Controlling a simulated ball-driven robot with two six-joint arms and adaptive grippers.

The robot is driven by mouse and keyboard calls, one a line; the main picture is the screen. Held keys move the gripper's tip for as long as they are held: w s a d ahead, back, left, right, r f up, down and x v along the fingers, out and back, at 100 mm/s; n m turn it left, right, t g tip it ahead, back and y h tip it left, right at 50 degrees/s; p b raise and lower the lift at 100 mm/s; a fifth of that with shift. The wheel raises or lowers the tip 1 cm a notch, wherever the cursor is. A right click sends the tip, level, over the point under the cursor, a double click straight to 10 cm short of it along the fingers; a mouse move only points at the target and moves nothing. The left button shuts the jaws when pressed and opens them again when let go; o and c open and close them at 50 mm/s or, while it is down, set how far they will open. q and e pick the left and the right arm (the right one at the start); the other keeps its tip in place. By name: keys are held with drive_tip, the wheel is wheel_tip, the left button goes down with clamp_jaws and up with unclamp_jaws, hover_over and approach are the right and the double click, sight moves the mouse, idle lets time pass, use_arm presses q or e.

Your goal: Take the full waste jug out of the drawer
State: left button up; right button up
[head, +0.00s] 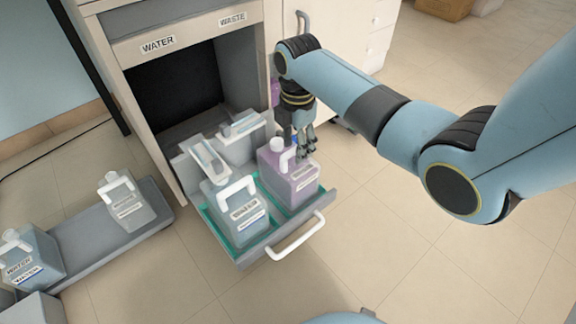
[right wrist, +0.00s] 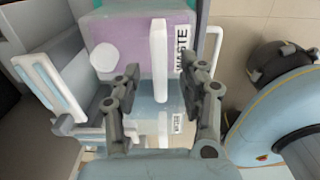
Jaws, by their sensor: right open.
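The waste jug (head: 289,183), filled with purple liquid and with a white cap, stands upright at the right of the open drawer (head: 325,200). In the right wrist view the jug (right wrist: 135,32) shows its WASTE label and white handle. My right gripper (head: 302,146) is above the jug's right rear side in the head view. In the right wrist view the gripper (right wrist: 166,72) is open, with one finger on each side of the handle and gaps between. My left gripper is out of view.
The cabinet (head: 190,30) has WATER and WASTE labels. At left, a grey platform (head: 100,240) holds a clear jug (head: 127,206) and a water jug (head: 32,258).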

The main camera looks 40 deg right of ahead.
drive_tip(key=shift+f, duration=0.2)
idle(0.4)
clamp_jaws()
drive_tip(key=shift+w, duration=0.1)
idle(0.4)
